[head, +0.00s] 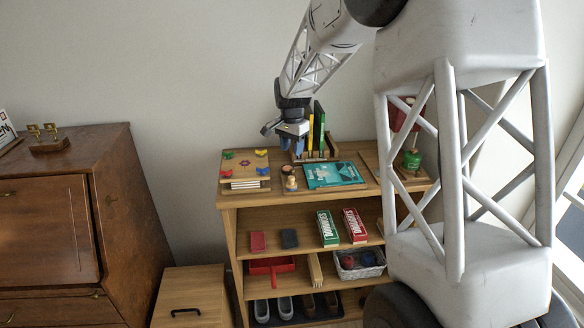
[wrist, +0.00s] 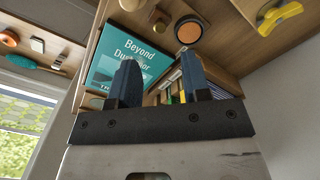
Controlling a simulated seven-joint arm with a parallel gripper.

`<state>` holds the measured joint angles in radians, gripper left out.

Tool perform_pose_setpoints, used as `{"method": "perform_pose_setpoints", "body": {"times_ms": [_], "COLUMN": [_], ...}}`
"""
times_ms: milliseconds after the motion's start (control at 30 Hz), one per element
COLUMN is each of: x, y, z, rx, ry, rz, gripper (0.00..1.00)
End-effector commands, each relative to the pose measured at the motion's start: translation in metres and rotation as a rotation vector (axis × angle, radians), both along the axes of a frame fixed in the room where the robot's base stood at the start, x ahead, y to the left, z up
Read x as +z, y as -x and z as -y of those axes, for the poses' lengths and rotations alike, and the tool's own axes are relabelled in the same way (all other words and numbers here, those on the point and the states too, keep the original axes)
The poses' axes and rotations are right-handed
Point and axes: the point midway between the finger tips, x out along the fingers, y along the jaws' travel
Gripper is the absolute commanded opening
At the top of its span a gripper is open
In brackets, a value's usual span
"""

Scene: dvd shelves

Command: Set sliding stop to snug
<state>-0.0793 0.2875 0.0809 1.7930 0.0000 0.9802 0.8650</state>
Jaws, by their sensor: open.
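My gripper (head: 292,146) is open over the shelf top, at the left end of a short row of upright thin cases (head: 319,132), green, yellow and dark. In the wrist view my gripper (wrist: 160,63) has its two blue fingers spread. Yellow and green case edges (wrist: 182,95) show between and beyond the fingers, partly hidden by the right one. A wooden rack (head: 331,146) stands around the row. I cannot make out the sliding stop clearly; the gripper and fingers cover that end of the row. I cannot tell whether a finger touches anything.
A teal book (head: 332,175) lies flat in front of the row, with a small wooden peg figure (head: 290,183) beside it. A board with coloured clips (head: 245,167) lies at the left.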

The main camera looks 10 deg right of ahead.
Motion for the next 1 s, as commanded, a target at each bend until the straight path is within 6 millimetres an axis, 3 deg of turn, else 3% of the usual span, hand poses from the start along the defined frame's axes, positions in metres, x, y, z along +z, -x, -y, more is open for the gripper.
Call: {"method": "perform_pose_setpoints", "body": {"times_ms": [267,800,1000], "x": [-0.010,-0.069,-0.077], "y": [0.000,0.000,0.000], "z": [0.000,0.000,0.000], "rx": [0.000,0.000,0.000], "ry": [0.000,0.000,0.000], "rz": [0.000,-0.001,0.000], "gripper": [0.43,0.43,0.43]}}
